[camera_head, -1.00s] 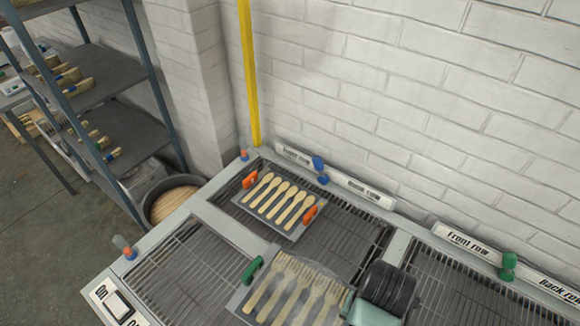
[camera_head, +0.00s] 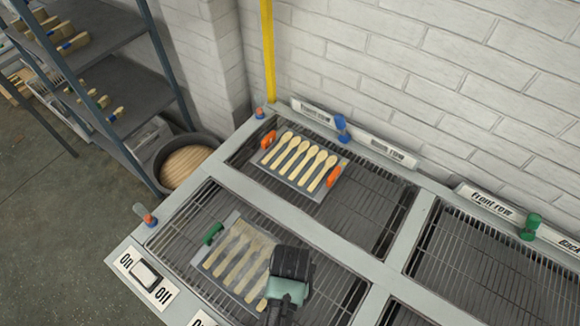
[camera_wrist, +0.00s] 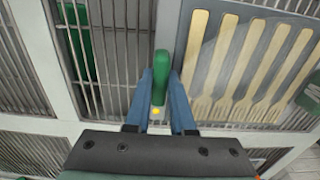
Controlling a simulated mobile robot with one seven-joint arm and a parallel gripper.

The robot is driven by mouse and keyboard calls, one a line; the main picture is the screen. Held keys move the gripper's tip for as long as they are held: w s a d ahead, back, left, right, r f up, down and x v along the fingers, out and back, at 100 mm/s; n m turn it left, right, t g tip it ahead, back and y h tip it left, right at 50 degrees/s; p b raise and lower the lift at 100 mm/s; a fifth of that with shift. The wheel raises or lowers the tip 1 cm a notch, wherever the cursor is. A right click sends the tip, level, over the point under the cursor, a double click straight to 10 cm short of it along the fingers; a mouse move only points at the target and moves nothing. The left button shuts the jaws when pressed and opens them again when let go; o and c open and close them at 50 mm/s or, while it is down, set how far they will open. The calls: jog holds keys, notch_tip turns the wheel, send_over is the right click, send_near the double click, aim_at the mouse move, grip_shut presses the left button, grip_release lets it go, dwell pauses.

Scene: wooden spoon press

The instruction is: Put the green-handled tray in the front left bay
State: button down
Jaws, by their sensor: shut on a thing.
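The green-handled tray (camera_head: 231,219) is a grey tray holding several wooden forks. In the head view it lies over the front left bay (camera_head: 176,216), a little askew to the bay's edges. Its left green handle (camera_head: 212,233) shows free; my gripper (camera_head: 288,288) covers the right end. In the wrist view the tray (camera_wrist: 210,40) is to the right of my gripper (camera_wrist: 160,92), whose blue fingers are shut on a green handle (camera_wrist: 162,72). I cannot tell whether the tray touches the grate or hangs just above it.
An orange-handled tray (camera_head: 279,177) with wooden spoons sits in the back left bay. Bays on the right (camera_head: 480,265) are bare. An on/off switch (camera_head: 146,274) is at the front left corner. A brick wall stands behind; a shelf (camera_head: 125,100) and round bin (camera_head: 170,140) stand left.

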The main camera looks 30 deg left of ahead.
jog(key=shift+f, duration=0.65)
jog(key=shift+f, duration=0.15)
jog(key=c, duration=0.8)
grip_release()
jog(key=shift+o, duration=0.2)
